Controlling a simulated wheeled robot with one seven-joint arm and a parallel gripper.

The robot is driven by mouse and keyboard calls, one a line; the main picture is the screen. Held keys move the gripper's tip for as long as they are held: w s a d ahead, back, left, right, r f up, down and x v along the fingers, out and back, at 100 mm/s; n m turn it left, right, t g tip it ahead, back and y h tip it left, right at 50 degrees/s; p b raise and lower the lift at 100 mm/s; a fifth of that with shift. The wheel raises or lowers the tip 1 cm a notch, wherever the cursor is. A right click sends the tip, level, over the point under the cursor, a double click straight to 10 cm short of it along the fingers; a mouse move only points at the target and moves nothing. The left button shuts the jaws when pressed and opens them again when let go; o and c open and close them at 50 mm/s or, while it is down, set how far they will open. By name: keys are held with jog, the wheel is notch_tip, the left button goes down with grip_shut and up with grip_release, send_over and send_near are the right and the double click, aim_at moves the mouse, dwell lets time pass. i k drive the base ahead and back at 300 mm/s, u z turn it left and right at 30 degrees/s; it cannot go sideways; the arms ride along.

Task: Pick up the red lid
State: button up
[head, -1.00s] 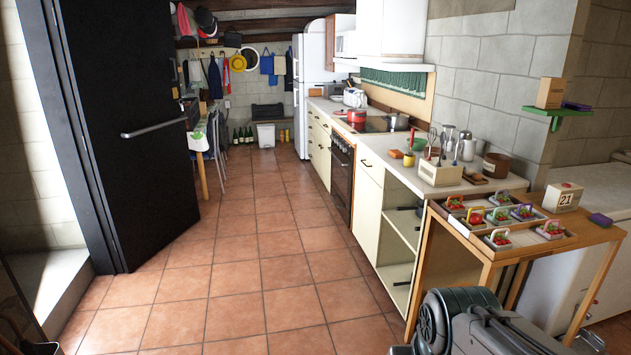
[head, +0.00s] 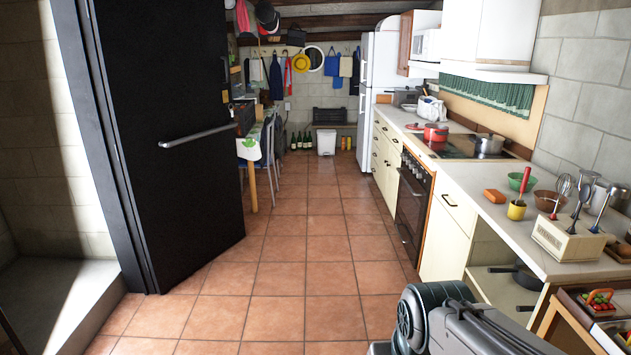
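A small flat red thing (head: 414,127), which looks like the red lid, lies on the far part of the white counter (head: 470,189), near the hob. It is small in this view, so its exact shape is hard to tell. A red pot (head: 435,133) stands right beside it, on or at the edge of the black hob (head: 455,147). My gripper is not in view. Only folded grey links of my arm show at the bottom right, far from the lid.
A metal pot (head: 488,145) stands on the hob. A black door (head: 160,130) stands at the left. The tiled floor (head: 310,240) between is clear.

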aim_at(417, 126)
jog(key=u, duration=0.15)
jog(key=i, duration=1.6)
jog(key=u, duration=0.15)
jog(key=i, duration=3.25)
jog(key=z, duration=0.3)
jog(key=i, duration=1.6)
jog(key=z, duration=1)
jog(key=i, duration=1.55)
jog(key=z, duration=1.4)
jog(key=i, duration=1.1)
jog(key=z, duration=0.3)
